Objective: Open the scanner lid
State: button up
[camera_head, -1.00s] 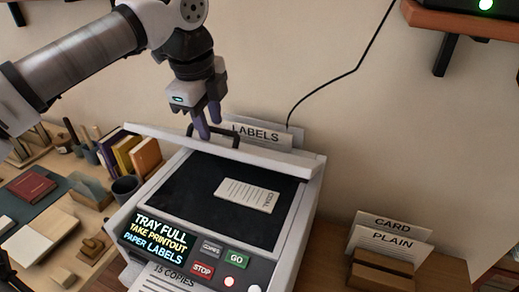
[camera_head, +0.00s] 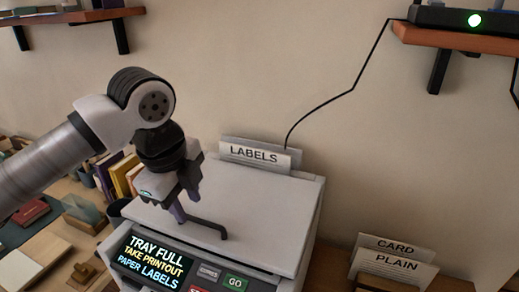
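The scanner lid (camera_head: 235,205) is a pale flat panel. It lies down over the top of the scanner and hides the dark glass. Whether a small gap is left under its front edge cannot be told. A dark bar handle (camera_head: 210,228) is near the lid's front edge. My gripper (camera_head: 183,207) points down at the left end of this handle. The fingers overlap the handle in the picture, and whether they grip it cannot be told. The scanner's front display (camera_head: 152,262) reads "TRAY FULL, TAKE PRINTOUT, PAPER LABELS". The green GO button (camera_head: 235,282) is to its right.
A LABELS holder (camera_head: 255,156) stands behind the lid. CARD and PLAIN paper holders (camera_head: 395,262) stand to the right. Books (camera_head: 122,172) and desk items crowd the left. A shelf (camera_head: 450,36) with a black device and hanging cable is at upper right.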

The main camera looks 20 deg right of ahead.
notch_tip(320, 180, up, 8)
jog(key=s+a+b, duration=0.1)
jog(key=s+d+r+m+h+b, duration=0.2)
jog(key=s+d+r+m+h, duration=0.1)
jog(key=s+d+m+h, duration=0.4)
jog(key=s+d+r+m+g+h+b, duration=0.2)
jog(key=s+d+r+m+h, duration=0.1)
jog(key=s+r+m+h, duration=0.3)
jog(key=shift+s+d+r+m+g+h, duration=0.2)
jog(key=shift+s+r+m+g+h, duration=0.15)
jog(key=shift+r+m+h, duration=0.3)
jog(key=shift+s, duration=0.1)
